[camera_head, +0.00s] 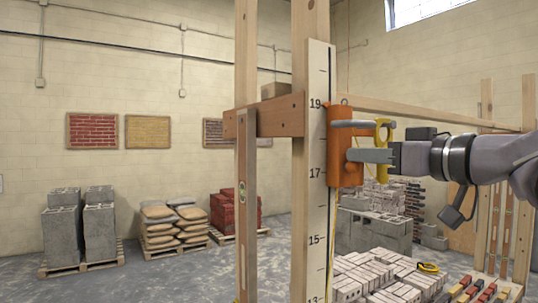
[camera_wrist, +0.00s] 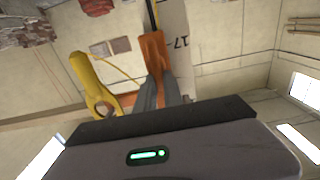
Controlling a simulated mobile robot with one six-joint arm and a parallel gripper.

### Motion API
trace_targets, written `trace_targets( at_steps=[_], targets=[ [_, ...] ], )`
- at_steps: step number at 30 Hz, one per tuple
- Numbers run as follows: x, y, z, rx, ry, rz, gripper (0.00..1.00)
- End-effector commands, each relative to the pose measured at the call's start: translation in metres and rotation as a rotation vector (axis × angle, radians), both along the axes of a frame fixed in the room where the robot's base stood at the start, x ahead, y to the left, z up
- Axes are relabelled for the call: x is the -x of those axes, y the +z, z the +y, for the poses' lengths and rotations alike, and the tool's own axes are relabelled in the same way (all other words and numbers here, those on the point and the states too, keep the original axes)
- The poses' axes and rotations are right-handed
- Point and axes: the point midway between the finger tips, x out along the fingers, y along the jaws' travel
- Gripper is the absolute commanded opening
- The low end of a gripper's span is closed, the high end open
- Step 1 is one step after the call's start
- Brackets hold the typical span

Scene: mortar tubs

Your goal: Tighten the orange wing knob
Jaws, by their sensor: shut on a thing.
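An orange slider body (camera_head: 343,147) sits on the white, numbered upright board (camera_head: 317,205), between the 17 and 19 marks. My gripper (camera_head: 352,140) comes in from the right, its grey fingers reaching the orange slider. In the wrist view the fingers (camera_wrist: 158,94) close around an orange part (camera_wrist: 155,54). The orange wing knob lies between the fingers and is mostly hidden; I cannot tell its wings from the slider or see its angle. A yellow piece with a hole (camera_head: 382,130) is beside the fingers, and it also shows in the wrist view (camera_wrist: 95,85), with a thin yellow line.
A wooden crosspiece (camera_head: 280,116) and posts (camera_head: 246,50) stand left of the slider. A level (camera_head: 246,200) hangs upright there. Pale bricks (camera_head: 385,275) are stacked below my arm. Pallets of blocks (camera_head: 80,228), bags and red bricks stand far behind.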

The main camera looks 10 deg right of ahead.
Motion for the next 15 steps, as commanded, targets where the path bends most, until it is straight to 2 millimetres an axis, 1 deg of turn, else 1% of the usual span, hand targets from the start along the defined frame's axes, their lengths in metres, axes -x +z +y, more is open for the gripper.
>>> trace_targets(
  at_steps=[8, 15],
  targets=[
    [-0.0008, -0.002, -0.002, -0.072, 0.0, 0.028, 0.0],
    [-0.002, -0.0027, -0.0052, -0.247, 0.0, 0.091, 0.0]
  ],
)
